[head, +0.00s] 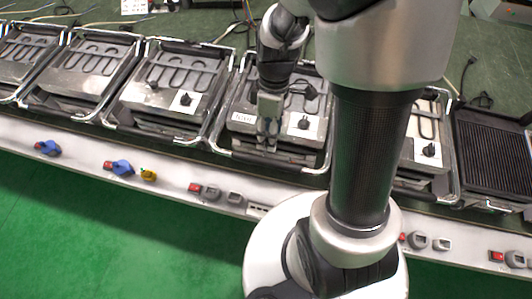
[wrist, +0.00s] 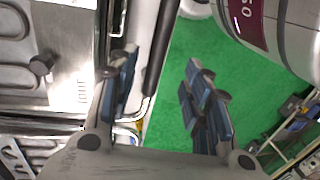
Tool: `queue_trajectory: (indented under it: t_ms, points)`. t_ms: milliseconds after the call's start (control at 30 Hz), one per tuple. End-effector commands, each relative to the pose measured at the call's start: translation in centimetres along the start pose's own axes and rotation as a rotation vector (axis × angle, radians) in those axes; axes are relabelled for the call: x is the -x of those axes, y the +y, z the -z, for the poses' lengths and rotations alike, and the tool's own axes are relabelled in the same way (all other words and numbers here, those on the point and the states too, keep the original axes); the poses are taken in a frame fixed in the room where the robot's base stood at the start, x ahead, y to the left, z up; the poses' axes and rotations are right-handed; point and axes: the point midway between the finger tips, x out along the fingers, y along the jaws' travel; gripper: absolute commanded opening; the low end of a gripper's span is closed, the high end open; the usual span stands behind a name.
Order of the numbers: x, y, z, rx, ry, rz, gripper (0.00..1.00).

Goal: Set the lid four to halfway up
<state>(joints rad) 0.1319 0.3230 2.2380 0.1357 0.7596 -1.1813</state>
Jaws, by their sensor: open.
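A row of metal heating units with lids and chrome bar handles runs across the head view. The fourth unit from the left, with lid four (head: 238,118), is in front of me; its lid looks down. Its chrome handle (head: 245,158) runs along the front edge. My gripper (head: 268,145) points down over this front part. In the wrist view my gripper (wrist: 160,85) is open with no object gripped. A chrome bar (wrist: 147,108) shows close beside the left finger; whether it lies between the fingers I cannot tell. My arm hides part of the unit.
Other units stand close on both sides, such as the third one (head: 170,85) and a ribbed black grill (head: 490,150) at right. A pale rail (head: 75,155) with blue knobs (head: 122,167) and red switches runs in front. The green floor (head: 90,240) is clear.

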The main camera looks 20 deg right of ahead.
Motion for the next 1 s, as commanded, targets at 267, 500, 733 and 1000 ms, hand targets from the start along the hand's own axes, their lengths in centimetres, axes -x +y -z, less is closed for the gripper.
queue_trajectory:
  t_ms: [267,500,733,1000]
  points:
    - [-6.6,0.0,0.0,0.001,-0.002,0.003,0.45]
    - [-10.2,0.0,0.0,0.000,-0.001,0.001,0.45]
    - [-11.2,0.0,0.0,0.000,0.000,-0.001,0.45]
    - [-11.2,0.0,0.0,0.000,0.000,-0.001,0.42]
